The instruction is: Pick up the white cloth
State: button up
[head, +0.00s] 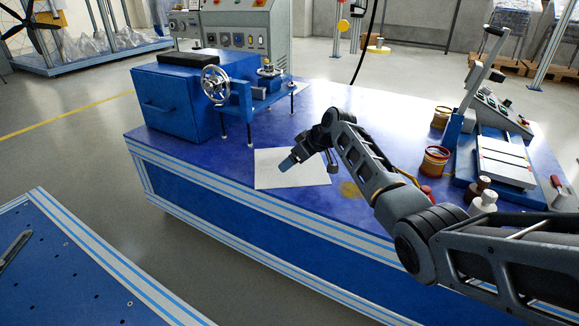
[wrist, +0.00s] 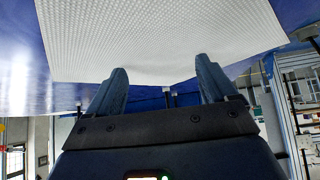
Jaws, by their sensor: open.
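The white cloth (head: 285,172) lies flat on the blue table, near its front edge. In the wrist view the white cloth (wrist: 160,35) fills the top of the picture and shows a fine woven texture. I cannot tell whether the tips touch the cloth.
The blue table (head: 230,165) carries a blue machine with a handwheel (head: 216,85) behind and left of the cloth. Open cans (head: 435,160), small bottles (head: 485,200) and a lever device (head: 503,160) stand at the right. Another blue surface (head: 90,280) is at lower left.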

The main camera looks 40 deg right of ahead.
jog(key=shift+s+f, duration=0.1)
jog(key=shift+f, duration=0.1)
jog(key=c, duration=1.4)
jog(key=shift+r, duration=0.2)
grip_shut()
notch_tip(320, 180, up, 12)
jog(key=p, duration=1)
notch_tip(320, 180, up, 9)
jog(key=p, duration=0.7)
jog(key=shift+p, duration=0.4)
